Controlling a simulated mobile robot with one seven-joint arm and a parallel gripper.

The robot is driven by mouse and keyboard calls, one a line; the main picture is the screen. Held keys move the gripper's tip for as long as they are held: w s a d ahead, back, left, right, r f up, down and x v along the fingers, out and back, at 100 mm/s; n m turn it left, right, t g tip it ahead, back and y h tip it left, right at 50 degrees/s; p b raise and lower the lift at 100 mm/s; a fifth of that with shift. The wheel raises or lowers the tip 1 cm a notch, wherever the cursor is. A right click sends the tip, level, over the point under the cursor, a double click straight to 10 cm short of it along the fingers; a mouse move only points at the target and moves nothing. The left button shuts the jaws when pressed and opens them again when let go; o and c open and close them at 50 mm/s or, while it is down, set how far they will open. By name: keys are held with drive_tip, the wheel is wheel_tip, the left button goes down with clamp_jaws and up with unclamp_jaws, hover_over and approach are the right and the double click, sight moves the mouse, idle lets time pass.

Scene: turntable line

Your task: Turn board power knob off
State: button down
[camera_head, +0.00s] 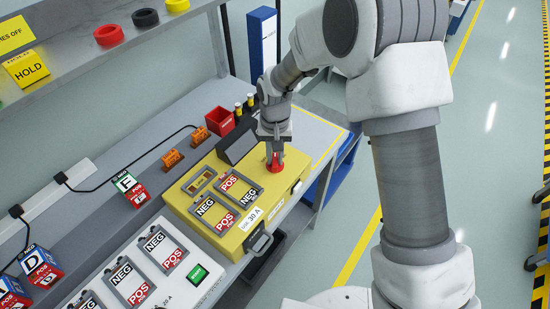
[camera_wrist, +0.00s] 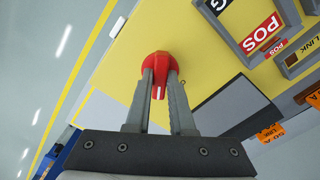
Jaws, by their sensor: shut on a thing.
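The red power knob (camera_head: 274,163) sits on top of the yellow board (camera_head: 285,186), near its far right corner. In the wrist view the knob (camera_wrist: 158,66) is a round red base with a grip bar and a white line on it. My gripper (camera_head: 273,152) points down over the knob. In the wrist view both fingers of my gripper (camera_wrist: 160,85) are closed on the sides of the knob's bar. Part of the bar is hidden between the fingers.
The yellow board carries NEG and POS framed sockets (camera_head: 228,190) left of the knob. A dark angled box (camera_head: 238,144) and a red bin (camera_head: 220,121) stand behind. A white board (camera_head: 160,262) lies in front left. A shelf (camera_head: 70,62) overhangs the bench at upper left.

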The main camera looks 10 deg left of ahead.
sight(275, 159)
drive_tip(key=n, duration=0.5)
drive_tip(key=shift+n+b, duration=0.3)
drive_tip(key=shift+b, duration=0.1)
drive_tip(key=n, duration=0.5)
drive_tip(key=shift+n, duration=0.3)
drive_tip(key=c, duration=0.8)
unclamp_jaws()
wheel_tip(275, 159, up, 18)
drive_tip(key=shift+f+p, duration=0.25)
drive_tip(key=shift+p, duration=0.15)
